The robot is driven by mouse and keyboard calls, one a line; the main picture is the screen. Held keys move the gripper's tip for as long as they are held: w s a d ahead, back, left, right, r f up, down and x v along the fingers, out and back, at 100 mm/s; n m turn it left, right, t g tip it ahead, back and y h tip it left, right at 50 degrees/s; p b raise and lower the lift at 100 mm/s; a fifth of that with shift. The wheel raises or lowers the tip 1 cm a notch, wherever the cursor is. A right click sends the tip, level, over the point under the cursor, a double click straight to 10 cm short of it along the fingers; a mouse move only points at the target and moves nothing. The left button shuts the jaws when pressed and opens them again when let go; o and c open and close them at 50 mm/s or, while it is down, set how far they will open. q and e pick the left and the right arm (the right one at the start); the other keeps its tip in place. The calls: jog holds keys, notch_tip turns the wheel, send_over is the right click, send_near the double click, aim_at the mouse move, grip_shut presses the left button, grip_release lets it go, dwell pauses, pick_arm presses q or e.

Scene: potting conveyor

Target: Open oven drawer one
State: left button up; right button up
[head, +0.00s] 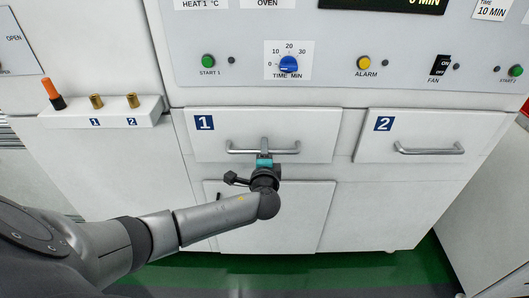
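Oven drawer one (310,126) is a white front with a blue "1" label on its upper left. It looks closed, about flush with the oven front. Its grey bar handle (285,149) runs across the lower middle. My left gripper (264,153) is at the handle's left-centre part, with a teal part at its tip. The gripper's fingers are small and partly hidden, so I cannot tell if they are closed around the bar. My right gripper is out of view.
Drawer two (430,130) with its own handle (430,149) is to the right. A lower white door (300,215) is beneath drawer one. A control panel (340,50) with buttons and a blue timer knob (289,65) is above. A small ledge (70,118) with pegs juts out at left.

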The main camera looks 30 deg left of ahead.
pick_arm(q)
grip_shut()
dwell(1.4)
